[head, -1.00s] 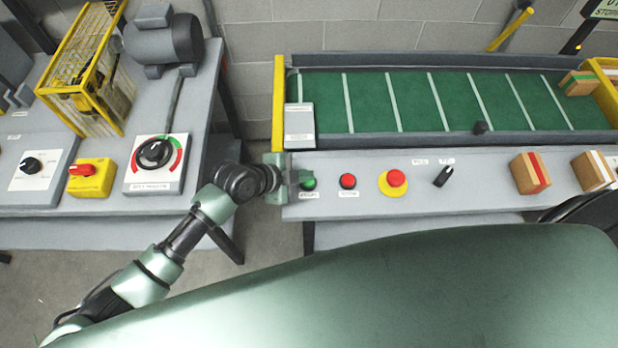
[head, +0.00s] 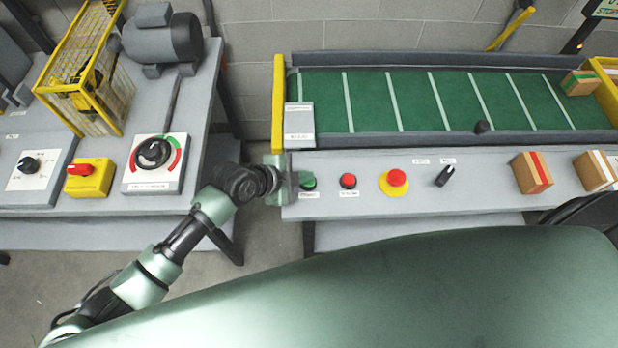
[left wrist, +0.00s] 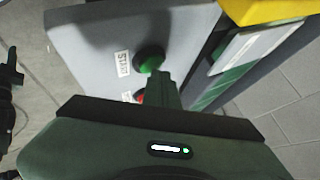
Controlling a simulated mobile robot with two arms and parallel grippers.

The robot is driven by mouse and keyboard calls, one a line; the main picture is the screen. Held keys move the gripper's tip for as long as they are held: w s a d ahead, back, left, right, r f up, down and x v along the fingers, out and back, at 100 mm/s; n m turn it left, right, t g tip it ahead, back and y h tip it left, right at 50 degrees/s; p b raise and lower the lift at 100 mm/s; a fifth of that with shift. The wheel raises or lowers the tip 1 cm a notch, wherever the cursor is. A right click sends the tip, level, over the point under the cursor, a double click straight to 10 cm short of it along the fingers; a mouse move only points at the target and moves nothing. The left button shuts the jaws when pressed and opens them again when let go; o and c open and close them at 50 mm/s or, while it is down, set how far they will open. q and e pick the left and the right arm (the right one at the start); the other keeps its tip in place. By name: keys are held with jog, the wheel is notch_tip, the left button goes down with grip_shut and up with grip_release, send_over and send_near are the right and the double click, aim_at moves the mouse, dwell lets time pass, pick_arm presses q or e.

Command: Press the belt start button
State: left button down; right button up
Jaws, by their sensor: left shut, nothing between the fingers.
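The green start button (head: 308,183) sits at the left end of the grey control shelf (head: 462,200) in front of the belt, with a small label below it. My left gripper (head: 302,179) is shut and empty, its fingertips at the button's left edge in the head view. In the left wrist view the green button (left wrist: 149,60) shows just past my shut fingertips (left wrist: 158,74), beside a label that looks like "START". I cannot tell whether the tips touch it. The green belt (head: 400,100) lies behind the shelf. My right gripper is not in view.
A red button (head: 348,181), a red mushroom button on yellow (head: 396,179) and a black switch (head: 444,176) stand to the right. Two cartons, one with a red stripe (head: 532,173) and one with white (head: 595,170), lie farther right. A bench (head: 100,210) with a motor stands left.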

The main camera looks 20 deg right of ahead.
pick_arm(q)
jog(key=shift+f, duration=0.15)
jog(key=shift+r+p, duration=0.3)
jog(key=shift+r, duration=0.25)
